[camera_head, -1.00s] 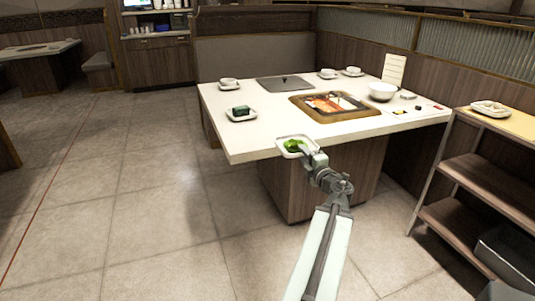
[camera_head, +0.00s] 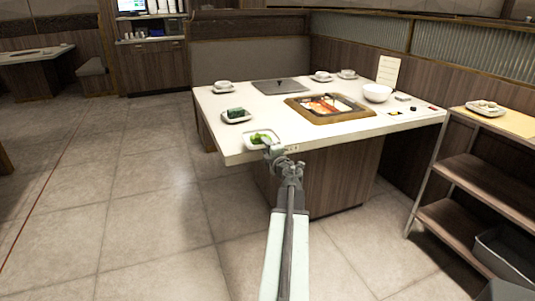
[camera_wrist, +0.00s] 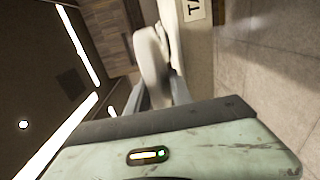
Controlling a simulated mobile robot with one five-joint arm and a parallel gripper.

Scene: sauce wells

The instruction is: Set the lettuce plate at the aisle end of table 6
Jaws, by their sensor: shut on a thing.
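The lettuce plate is a small white dish (camera_head: 249,142) with green leaves, seen in the head view at the near edge of the white table (camera_head: 215,125). My gripper (camera_head: 270,147) is shut on its near rim. The plate overlaps the tabletop; I cannot tell if it rests on it or hangs just above. In the wrist view the plate (camera_wrist: 150,62) shows edge-on between the fingers, beside the table's edge (camera_wrist: 195,50), which bears a partly cut-off label. The table's number is not readable.
A dish with a dark green block (camera_head: 236,115) sits at the table's left. A shelf cart (camera_head: 470,160) stands at right. The floor at left is clear.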

